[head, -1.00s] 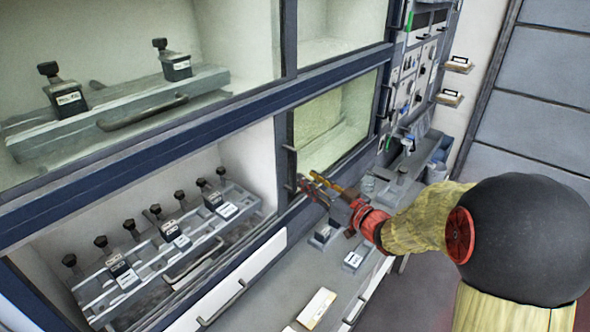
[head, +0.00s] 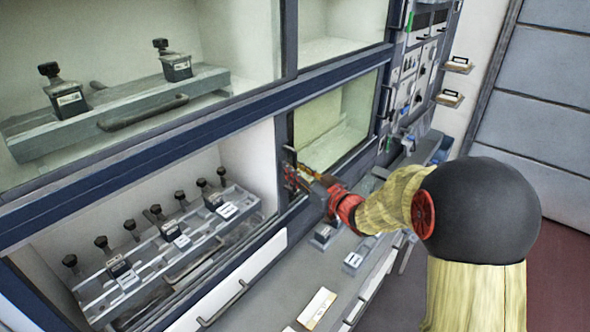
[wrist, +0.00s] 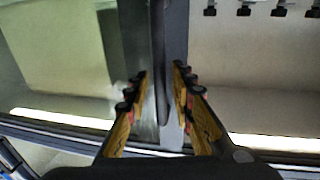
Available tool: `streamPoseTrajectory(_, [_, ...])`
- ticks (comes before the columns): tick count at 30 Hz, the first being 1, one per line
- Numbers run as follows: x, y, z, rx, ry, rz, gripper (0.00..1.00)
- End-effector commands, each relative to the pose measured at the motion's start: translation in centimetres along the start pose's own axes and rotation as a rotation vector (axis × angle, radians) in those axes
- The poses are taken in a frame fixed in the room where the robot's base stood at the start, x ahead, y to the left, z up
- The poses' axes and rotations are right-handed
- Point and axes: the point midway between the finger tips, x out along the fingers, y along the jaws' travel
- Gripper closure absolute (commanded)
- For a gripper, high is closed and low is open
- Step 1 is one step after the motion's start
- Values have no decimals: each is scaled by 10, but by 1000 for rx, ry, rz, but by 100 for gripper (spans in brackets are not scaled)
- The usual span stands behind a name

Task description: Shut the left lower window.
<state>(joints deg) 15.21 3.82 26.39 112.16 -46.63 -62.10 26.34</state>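The left lower window, a greenish sliding pane (head: 335,115), stands at the right half of the lower opening, leaving the left half open. Its dark upright frame edge carries a vertical bar handle (head: 289,160). My gripper (head: 290,176) is at this handle in the head view, with its fingers partly blended into the frame. In the wrist view, the two yellow-and-black fingers (wrist: 160,78) are apart, one on each side of the dark handle bar (wrist: 158,45). Gaps show beside the bar, so my gripper is open around it; the hidden finger undersides may be nearer.
The open left lower bay holds a grey rack (head: 170,245) with several black-knobbed clamps. An upper bay holds another rack (head: 120,110). Below, a ledge (head: 270,300) carries small labelled blocks. A control panel (head: 410,75) stands to the right of the windows.

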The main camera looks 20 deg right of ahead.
Motion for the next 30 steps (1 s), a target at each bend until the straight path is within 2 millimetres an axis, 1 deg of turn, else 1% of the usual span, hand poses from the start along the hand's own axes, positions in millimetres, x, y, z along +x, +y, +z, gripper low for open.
streamPoseTrajectory(2, [0,0,0,0,0,0,83])
streamPoseTrajectory(11, [0,0,0,0,0,0,100])
streamPoseTrajectory(30, [0,0,0,0,0,0,100])
